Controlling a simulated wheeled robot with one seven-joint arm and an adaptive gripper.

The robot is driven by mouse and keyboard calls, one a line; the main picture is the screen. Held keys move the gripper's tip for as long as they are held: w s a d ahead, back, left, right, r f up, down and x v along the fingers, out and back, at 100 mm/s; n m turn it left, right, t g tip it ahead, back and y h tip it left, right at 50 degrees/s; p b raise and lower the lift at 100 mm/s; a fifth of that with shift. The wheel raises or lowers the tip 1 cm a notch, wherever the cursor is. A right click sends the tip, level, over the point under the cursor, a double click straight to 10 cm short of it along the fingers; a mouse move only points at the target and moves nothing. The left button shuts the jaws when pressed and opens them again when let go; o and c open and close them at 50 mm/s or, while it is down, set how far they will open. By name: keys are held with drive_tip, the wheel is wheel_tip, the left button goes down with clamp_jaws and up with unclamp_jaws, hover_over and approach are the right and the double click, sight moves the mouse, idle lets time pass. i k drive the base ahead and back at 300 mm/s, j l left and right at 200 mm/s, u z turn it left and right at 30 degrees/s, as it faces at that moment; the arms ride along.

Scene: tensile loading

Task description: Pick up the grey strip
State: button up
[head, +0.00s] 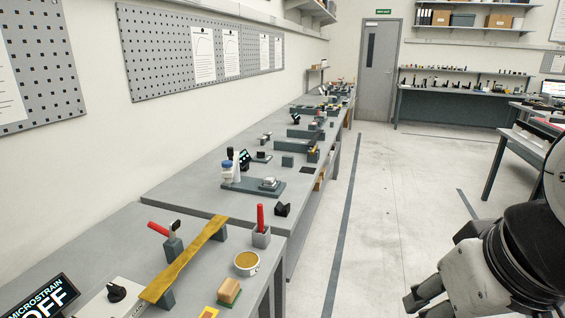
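I see no strip that is clearly grey. A long golden-yellow strip (188,258), wider at its ends, lies across dark support blocks on the near bench at lower left. My gripper (424,302) is at the lower right, over the floor and well to the right of the near bench. It is far from the strip and touches nothing that I can see. It is partly cut off by the lower frame edge, so I cannot tell how far its fingers are apart.
Open floor (385,205) lies between the benches.

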sight(312, 143)
drive_tip(key=i+z, duration=0.4)
drive_tip(key=i, duration=1.5)
drive_tip(key=i+l+u, duration=0.2)
drive_tip(key=i, duration=0.3)
drive_tip(key=i+l+u, duration=0.1)
drive_tip(key=i+u, duration=0.15)
drive_tip(key=i, duration=0.3)
drive_tip(key=i+l+u, duration=0.2)
drive_tip(key=i, duration=0.3)
drive_tip(key=i+l+u, duration=0.2)
drive_tip(key=i+l, duration=0.2)
